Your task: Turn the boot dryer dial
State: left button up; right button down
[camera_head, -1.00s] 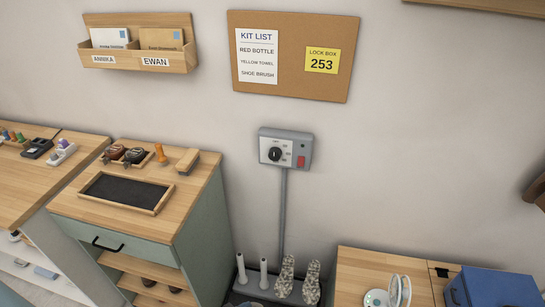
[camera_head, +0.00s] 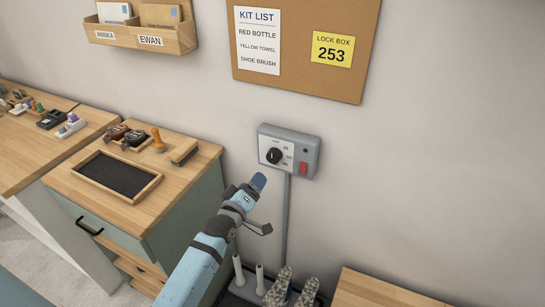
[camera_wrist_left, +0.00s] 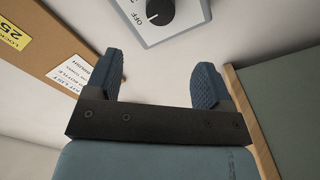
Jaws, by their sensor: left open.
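The boot dryer control box (camera_head: 289,152) is grey with a pale front plate and is fixed to the wall. Its round black dial (camera_head: 274,156) is on the left of the plate, and a red switch (camera_head: 303,168) is at the lower right. My left gripper (camera_head: 258,181) is just below and left of the box, apart from the dial. In the left wrist view the gripper (camera_wrist_left: 158,82) is open and empty, with its two blue fingers spread. The dial (camera_wrist_left: 160,12) shows there beyond the fingers, at the top edge, next to the word OFF. My right gripper is not in view.
The boot dryer's upright tubes (camera_head: 260,279) and patterned boots (camera_head: 278,288) stand below the box. A wooden-topped cabinet (camera_head: 200,162) with a black-surfaced tray (camera_head: 117,174) is at the left. A cork board (camera_head: 300,85) hangs above. The wall to the right is clear.

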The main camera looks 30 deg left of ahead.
aim_at(271, 158)
pick_arm(q)
jog(key=w, duration=0.9)
jog(key=w+p, duration=0.1)
jog(key=w, duration=0.3)
jog(key=shift+w+a, duration=0.15)
jog(key=shift+a, duration=0.25)
jog(key=shift+c, duration=0.3)
jog(key=c, duration=0.9)
jog(key=shift+o, duration=0.2)
